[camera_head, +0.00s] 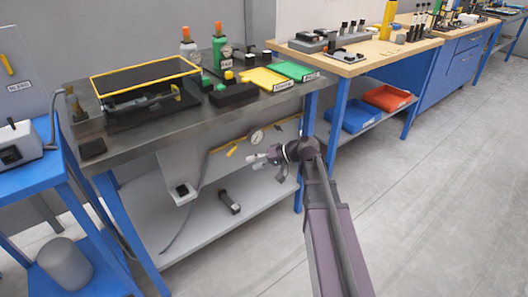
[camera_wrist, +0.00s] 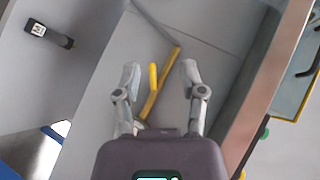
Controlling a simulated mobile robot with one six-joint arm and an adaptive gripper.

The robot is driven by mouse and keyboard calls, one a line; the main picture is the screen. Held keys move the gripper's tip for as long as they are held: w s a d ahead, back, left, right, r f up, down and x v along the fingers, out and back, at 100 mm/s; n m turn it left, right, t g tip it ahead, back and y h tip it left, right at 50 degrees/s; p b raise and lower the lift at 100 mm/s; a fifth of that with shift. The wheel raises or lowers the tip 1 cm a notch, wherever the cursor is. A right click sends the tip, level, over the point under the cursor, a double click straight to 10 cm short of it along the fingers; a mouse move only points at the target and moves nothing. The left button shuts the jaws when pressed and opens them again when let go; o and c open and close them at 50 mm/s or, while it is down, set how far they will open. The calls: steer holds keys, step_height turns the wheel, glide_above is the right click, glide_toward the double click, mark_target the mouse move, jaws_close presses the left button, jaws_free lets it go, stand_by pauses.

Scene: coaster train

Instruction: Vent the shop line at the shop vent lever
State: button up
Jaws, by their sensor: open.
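A short yellow lever (camera_head: 231,151), which looks like the shop vent lever, sits on the grey panel under the dark-topped bench. It is beside a yellow length of the shop line (camera_head: 226,145), left of a round gauge (camera_head: 257,136). My gripper (camera_head: 262,165) is open and empty, right of the lever in the head view and apart from it. In the wrist view the lever (camera_wrist: 153,77) shows between the open fingertips of my gripper (camera_wrist: 160,70), with the yellow line (camera_wrist: 161,84) behind it. I cannot tell the remaining distance.
The bench top (camera_head: 105,140) overhangs the panel; its edge also shows in the wrist view (camera_wrist: 262,95). A grey lower shelf (camera_head: 215,222) holds a dark cylindrical tool (camera_head: 229,202). A blue bench leg (camera_head: 309,115) stands close to my arm. The floor at right is clear.

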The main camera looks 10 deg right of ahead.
steer(key=s+r+g+h+p, duration=0.3)
steer(key=s+r+h+p, duration=0.5)
steer(key=p, duration=1.2)
steer(key=shift+s+d+r+g, duration=0.2)
steer(key=shift+s+r+g, duration=0.2)
steer(key=shift+s+r, duration=1.25)
steer(key=shift+s+f, duration=0.15)
steer(key=shift+s, duration=0.05)
steer(key=shift+f, duration=0.1)
steer(key=w+d+f+t+y+b, duration=0.1)
steer(key=w+f+t+y+b, duration=0.1)
steer(key=w+b, duration=0.4)
steer(key=w+d+f+n+t+y+b, duration=0.1)
steer(key=w+f+y+b, duration=0.3)
steer(key=b, duration=0.7)
steer(key=w+d+f+n+t+y+b, duration=0.1)
steer(key=w+d+f+t+y+b, duration=0.1)
steer(key=w+f+b, duration=0.4)
steer(key=w+t+y+b, duration=0.1)
steer(key=w+y+b, duration=0.1)
steer(key=b, duration=0.1)
steer(key=shift+w+d, duration=0.35)
